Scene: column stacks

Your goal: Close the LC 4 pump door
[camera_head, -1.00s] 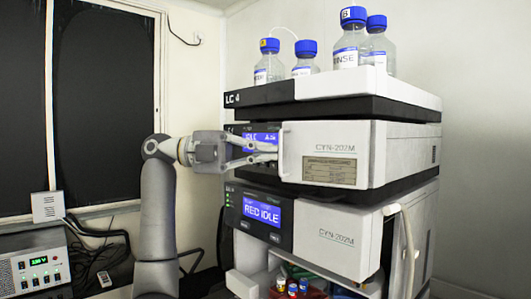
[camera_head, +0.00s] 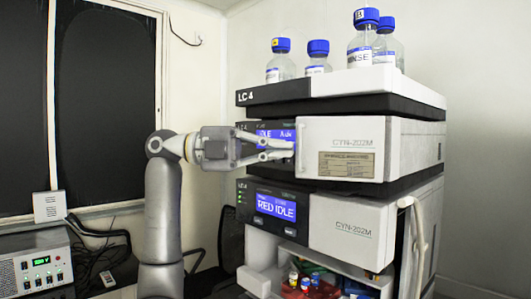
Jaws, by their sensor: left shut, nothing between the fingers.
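The LC 4 stack (camera_head: 275,95) stands right of centre. Its upper pump module has a white front door (camera_head: 345,133) marked CYN-202M, with a tan label and a vertical handle strip near its left edge. I cannot tell from this angle whether a gap remains behind the door. My left gripper (camera_head: 290,148) comes in from the left and is shut and empty. Its fingertips are beside the door's left edge, in front of the upper blue display (camera_head: 268,133), which they partly cover. I cannot tell whether they touch the door. My right gripper is not in view.
Several blue-capped bottles (camera_head: 364,45) stand in the top tray. A lower module (camera_head: 345,225) shows a RED IDLE display (camera_head: 275,207); below it is an open bay with small vials (camera_head: 305,283). A tube (camera_head: 418,235) hangs at right. A power supply (camera_head: 38,272) is at lower left.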

